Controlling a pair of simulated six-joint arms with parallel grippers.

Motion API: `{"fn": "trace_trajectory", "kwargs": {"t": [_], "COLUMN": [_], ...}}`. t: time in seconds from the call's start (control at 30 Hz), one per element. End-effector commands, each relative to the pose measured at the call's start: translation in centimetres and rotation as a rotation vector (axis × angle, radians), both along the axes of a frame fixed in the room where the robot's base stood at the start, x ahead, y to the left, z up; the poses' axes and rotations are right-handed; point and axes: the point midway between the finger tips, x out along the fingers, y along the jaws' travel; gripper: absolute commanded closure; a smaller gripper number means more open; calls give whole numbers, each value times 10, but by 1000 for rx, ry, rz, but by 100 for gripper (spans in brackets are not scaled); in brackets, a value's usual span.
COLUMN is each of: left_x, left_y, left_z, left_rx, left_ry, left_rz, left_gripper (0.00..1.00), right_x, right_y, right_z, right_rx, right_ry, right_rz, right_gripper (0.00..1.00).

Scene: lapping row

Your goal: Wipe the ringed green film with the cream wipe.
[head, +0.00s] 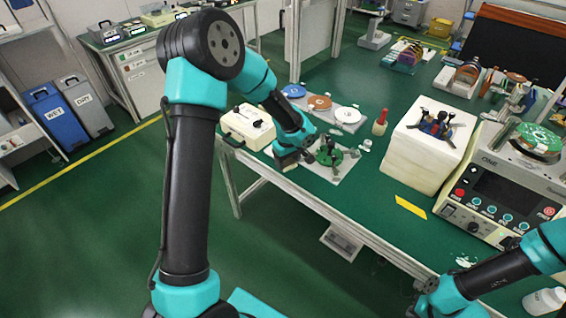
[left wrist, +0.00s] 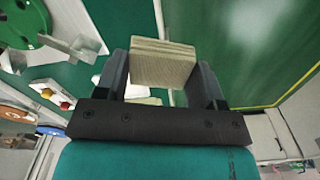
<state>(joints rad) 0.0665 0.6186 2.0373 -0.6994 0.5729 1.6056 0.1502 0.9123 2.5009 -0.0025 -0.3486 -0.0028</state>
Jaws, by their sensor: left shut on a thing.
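My left gripper (head: 288,160) is low over the near-left edge of the green bench. In the left wrist view the left gripper (left wrist: 162,85) is shut on the cream wipe (left wrist: 162,62), a thick layered block between its two dark fingers. A round green film (head: 537,138) with pale marks lies on top of the bench machine at the right, far from the wipe; I cannot make out a clear ring around it. My right gripper (head: 424,289) is at the bench's front edge, lower right; its fingers are too small and dark to read.
A green fixture (head: 330,154) on a pale plate stands close beside the left gripper. A cream case (head: 248,128) is at the left corner. A white block (head: 425,150), a red bottle (head: 380,122) and the machine (head: 500,185) stand further right. A pale splotch (head: 465,260) lies on the bench.

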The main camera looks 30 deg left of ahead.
Motion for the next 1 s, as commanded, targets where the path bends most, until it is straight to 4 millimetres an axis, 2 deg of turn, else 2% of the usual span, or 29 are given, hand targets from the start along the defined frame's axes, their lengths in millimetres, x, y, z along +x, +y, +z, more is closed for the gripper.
{"fn": "trace_trajectory", "kwargs": {"t": [0.3, 0.7, 0.83, 1.0], "left_x": [16, 26, 27, 27], "left_y": [-42, -96, -106, -111], "left_z": [36, 79, 87, 90], "left_rx": [6, 1, -2, -5], "left_ry": [1, 5, 6, 6], "left_rz": [-527, -1172, -1303, -1364], "left_gripper": [56, 56, 56, 56], "right_x": [0, 0, 0, 0], "right_y": [0, 0, 0, 0], "right_z": [0, 0, 0, 0], "right_rx": [0, 0, 0, 0], "right_ry": [0, 0, 0, 0], "right_rz": [0, 0, 0, 0], "right_gripper": [100, 100, 100, 100]}}
